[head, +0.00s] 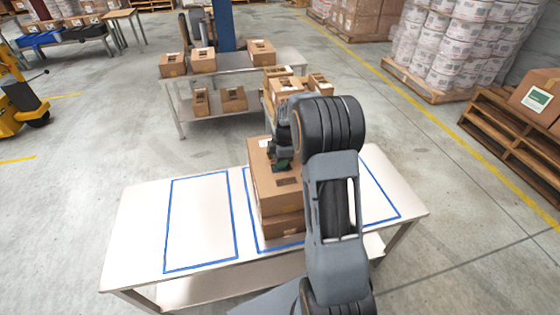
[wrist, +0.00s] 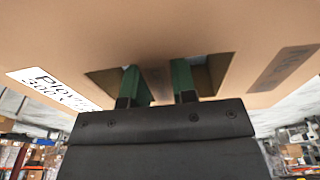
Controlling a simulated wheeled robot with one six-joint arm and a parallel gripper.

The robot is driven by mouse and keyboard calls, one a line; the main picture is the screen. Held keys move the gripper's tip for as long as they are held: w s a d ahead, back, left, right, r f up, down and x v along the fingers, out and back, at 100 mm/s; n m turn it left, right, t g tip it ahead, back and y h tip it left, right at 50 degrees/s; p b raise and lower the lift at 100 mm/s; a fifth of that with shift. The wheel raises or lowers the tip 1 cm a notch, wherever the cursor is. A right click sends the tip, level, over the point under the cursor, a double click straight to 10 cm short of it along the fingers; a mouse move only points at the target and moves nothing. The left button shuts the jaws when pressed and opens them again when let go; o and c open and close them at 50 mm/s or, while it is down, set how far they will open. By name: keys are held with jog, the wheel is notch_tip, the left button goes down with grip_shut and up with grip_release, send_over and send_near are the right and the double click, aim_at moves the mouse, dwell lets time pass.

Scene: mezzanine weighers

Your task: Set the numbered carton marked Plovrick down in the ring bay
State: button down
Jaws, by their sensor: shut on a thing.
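My gripper (head: 283,166) is shut on the top of a brown carton (head: 270,194) above the middle bay of the white table. In the wrist view my green fingers (wrist: 158,88) reach into two cut-outs in the carton (wrist: 205,30). Its white label (wrist: 48,86) is partly readable as "Plov…". Another brown carton (head: 283,225) is directly below the held one, inside the middle blue outline (head: 253,222). I cannot tell whether the two touch. The left blue outline (head: 201,268) is empty. The right outline (head: 384,190) is partly hidden by my arm. No ring mark shows.
A second table (head: 213,72) behind bears several cartons on its top and lower shelf. More cartons (head: 283,88) are stacked at its right end. Pallets with wrapped tubs (head: 455,45) stand at the back right. A yellow vehicle (head: 20,105) is at the left.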

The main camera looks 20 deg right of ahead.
jog(key=shift+f, duration=0.1)
jog(key=c, duration=0.8)
grip_release()
jog(key=shift+c, duration=0.2)
